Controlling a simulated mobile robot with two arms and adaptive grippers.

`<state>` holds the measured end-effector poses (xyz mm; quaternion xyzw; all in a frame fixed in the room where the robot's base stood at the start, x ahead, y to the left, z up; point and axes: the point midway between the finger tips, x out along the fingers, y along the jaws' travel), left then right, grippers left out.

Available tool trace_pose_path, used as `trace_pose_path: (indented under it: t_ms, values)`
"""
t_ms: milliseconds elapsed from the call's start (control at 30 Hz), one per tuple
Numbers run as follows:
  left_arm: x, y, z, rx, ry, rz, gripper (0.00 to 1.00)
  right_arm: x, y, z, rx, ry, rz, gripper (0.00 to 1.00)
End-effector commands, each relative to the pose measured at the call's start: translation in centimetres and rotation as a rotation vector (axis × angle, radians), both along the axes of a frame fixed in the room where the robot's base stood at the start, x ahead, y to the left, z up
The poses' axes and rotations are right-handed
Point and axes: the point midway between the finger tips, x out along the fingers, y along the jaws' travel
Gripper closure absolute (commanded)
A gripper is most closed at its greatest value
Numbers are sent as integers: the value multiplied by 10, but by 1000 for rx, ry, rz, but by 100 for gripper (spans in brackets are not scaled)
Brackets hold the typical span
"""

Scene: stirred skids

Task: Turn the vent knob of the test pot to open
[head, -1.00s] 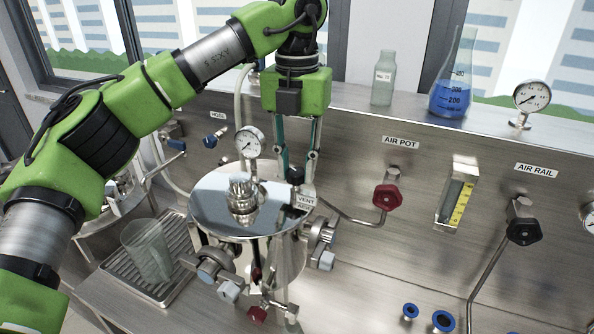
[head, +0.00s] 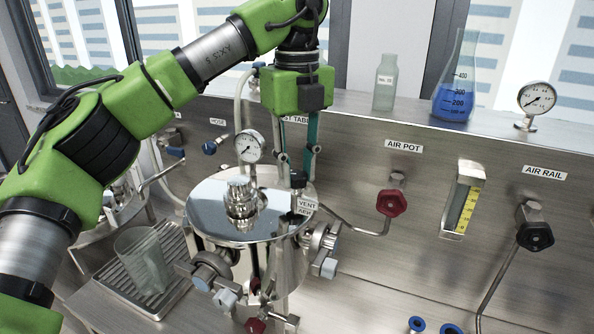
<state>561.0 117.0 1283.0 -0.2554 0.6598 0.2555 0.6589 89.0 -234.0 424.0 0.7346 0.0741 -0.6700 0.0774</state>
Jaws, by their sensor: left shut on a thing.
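The test pot (head: 205,207) is a shiny steel vessel with a round, mirror-like lid in the lower middle of the head view. The vent knob (head: 298,180) is a small black knob at the right side of the lid, just above a VENT label (head: 307,205). My left gripper (head: 298,168) comes straight down from above and is shut on the vent knob. Its fingers partly hide the knob, so the knob's exact angle is hard to tell. My right gripper is not in view.
A pressure gauge (head: 249,147) stands by the lid, left of my fingers. Clamp knobs ring the pot. A red AIR POT knob (head: 391,203) and a flowmeter (head: 463,199) are on the panel to the right. A glass beaker (head: 143,262) stands on the drip tray at left.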

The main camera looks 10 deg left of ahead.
Motion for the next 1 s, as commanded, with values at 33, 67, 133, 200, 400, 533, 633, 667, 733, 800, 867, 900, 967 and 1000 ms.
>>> trace_pose_path:
  t_ms: [33,67,133,200,400,533,633,667,733,800,867,900,967,1000]
  values:
    - [1,0,2,-1,-8,20,98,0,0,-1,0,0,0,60]
    - [1,0,2,-1,-8,30,98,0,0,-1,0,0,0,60]
    - [1,0,2,-1,-8,47,98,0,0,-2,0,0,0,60]
    - [1,0,2,-1,-8,62,98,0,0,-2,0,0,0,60]
    - [1,0,3,-1,-8,77,98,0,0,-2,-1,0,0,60]
    - [1,0,3,-1,-8,77,98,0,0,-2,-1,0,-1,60]
    - [1,0,3,-1,-8,77,98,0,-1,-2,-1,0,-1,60]
    - [1,0,3,-1,-8,77,98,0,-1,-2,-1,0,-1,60]
    - [1,0,3,-1,-8,77,71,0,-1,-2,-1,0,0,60]
    - [1,0,3,-2,-7,76,59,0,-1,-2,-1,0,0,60]
    - [1,0,2,-2,-6,76,59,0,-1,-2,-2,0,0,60]
    - [1,0,2,-1,-5,75,59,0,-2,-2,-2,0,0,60]
    - [1,0,2,0,-4,75,59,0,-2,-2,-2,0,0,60]
    - [0,0,1,-1,-3,75,59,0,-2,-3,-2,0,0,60]
